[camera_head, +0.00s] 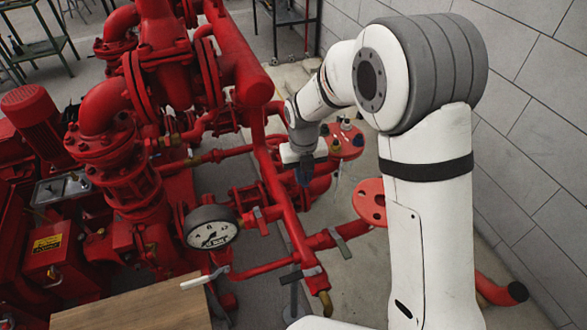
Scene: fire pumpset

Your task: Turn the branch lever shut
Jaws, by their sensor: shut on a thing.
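My gripper (303,168) is at the end of my white arm, above the red branch pipework in the middle of the view. Its jaws are small and dark here and point down. They are shut on what appears to be the dark blue branch lever; its outline is hard to tell from the fingers. The lever's pivot and its angle to the pipe are hidden by the gripper and the pipes.
A pressure gauge (211,228) stands left of the red pipe. A red flange (370,202) lies beside my arm. A block wall (540,120) bounds the right.

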